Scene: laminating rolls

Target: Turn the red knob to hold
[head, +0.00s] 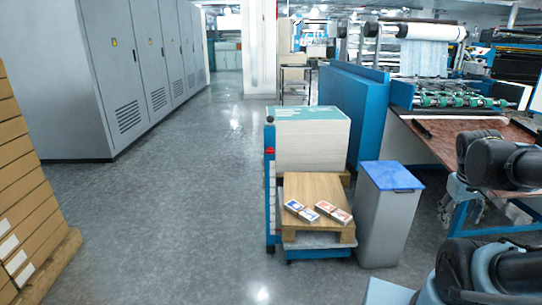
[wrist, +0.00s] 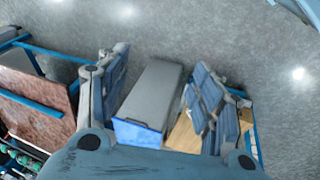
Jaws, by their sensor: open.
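The red knob (head: 269,151) is small and sits near the top of a blue upright post (head: 269,185) at the left side of the stacked cart in the head view. Its setting and any "hold" marking are too small to read. A dark round knob (head: 270,119) tops the same post. My gripper (wrist: 160,65) is open in the wrist view, its two fingers spread apart with nothing held. It is well away from the red knob, with the grey bin showing beyond the fingers. I cannot make out the red knob in the wrist view.
A grey bin with a blue lid (head: 391,176) stands right of the cart. Two banded bundles (head: 302,211) (head: 333,212) lie on the wooden top. A brown table (head: 420,140) is at right. Grey cabinets (head: 125,75) line the left. Floor (head: 190,200) left of the cart is clear.

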